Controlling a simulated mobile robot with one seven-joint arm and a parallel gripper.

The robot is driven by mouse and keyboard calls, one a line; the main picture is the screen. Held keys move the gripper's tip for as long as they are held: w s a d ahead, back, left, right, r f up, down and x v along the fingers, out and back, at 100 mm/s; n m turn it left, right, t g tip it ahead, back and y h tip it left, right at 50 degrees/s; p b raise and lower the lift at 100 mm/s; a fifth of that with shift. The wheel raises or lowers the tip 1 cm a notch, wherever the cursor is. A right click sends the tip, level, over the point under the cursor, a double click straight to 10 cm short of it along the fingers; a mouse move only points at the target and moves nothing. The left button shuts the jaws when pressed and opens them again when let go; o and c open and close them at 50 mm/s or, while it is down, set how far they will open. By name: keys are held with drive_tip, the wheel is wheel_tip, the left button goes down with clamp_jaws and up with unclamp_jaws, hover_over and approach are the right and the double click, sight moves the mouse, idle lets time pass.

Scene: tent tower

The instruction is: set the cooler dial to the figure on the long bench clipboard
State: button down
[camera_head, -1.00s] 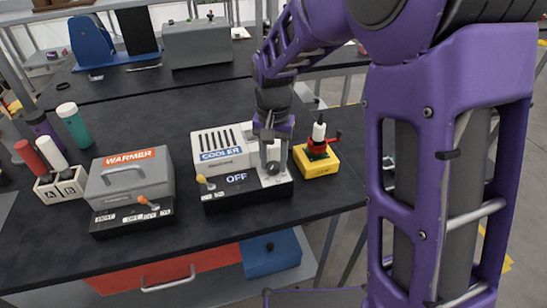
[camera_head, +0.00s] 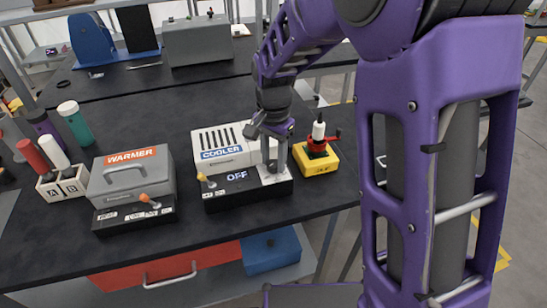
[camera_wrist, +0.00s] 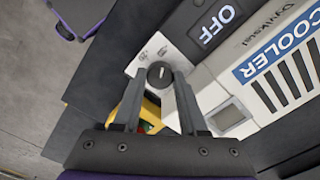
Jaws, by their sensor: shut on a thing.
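The cooler (camera_head: 222,148) is a white box with slots and a blue label, on a black base. Its display (camera_head: 237,175) reads OFF; the display also shows in the wrist view (camera_wrist: 217,27). The dark round dial (camera_wrist: 159,74) with a pale pointer line sits on a light panel beside the display. My gripper (camera_wrist: 158,82) points down over this panel, shut on the dial with one finger on each side. In the head view my gripper (camera_head: 271,163) hides the dial. I cannot make out a readable clipboard figure.
A grey warmer (camera_head: 130,175) with an orange-tipped lever stands left of the cooler. A yellow box (camera_head: 316,162) with a red-and-white fitting stands close on the right. A two-slot holder (camera_head: 62,187) and bottles are at the left. The bench's front middle is clear.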

sight(273, 163)
drive_tip(key=c, duration=0.7)
unclamp_jaws()
drive_tip(key=shift+c, duration=0.2)
wheel_tip(273, 163, up, 18)
drive_tip(key=p, duration=0.2)
drive_tip(key=shift+f, duration=0.25)
